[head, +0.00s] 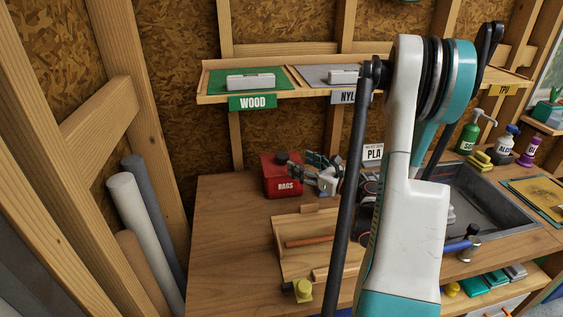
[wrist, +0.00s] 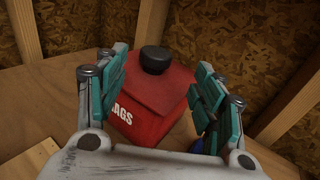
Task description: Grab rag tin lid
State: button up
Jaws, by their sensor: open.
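The rag tin (head: 283,181) is a red box with "RAGS" in white on its front, standing at the back left of the wooden bench. In the wrist view the tin (wrist: 150,112) sits between and beyond my fingers. Its red lid (wrist: 152,84) has a round black knob (wrist: 155,59) on top. My gripper (head: 312,165) is open at the tin's right side in the head view. In the wrist view my open gripper (wrist: 155,92) has one teal-padded finger on each side of the tin. I see nothing held in it. Whether a finger touches the tin, I cannot tell.
A wooden tray (head: 290,258) with a brown stick lies in front of the tin. A shelf with a "WOOD" label (head: 252,102) hangs above. Rolled tubes (head: 140,220) lean at the left. A sink (head: 490,205) is at the right. My arm hides the bench's middle.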

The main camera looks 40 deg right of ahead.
aim_at(287, 159)
jog(key=w, duration=0.4)
jog(key=shift+a+f, duration=0.1)
jog(key=shift+a, duration=0.05)
jog(key=w, duration=0.1)
jog(key=w+b, duration=0.1)
jog(key=w, duration=0.1)
jog(key=w+f+b, duration=0.1)
jog(key=shift+w+a, duration=0.25)
jog(key=shift+a, duration=0.05)
jog(key=shift+w+r, duration=0.1)
jog(key=shift+w, duration=0.3)
jog(key=c, duration=1.1)
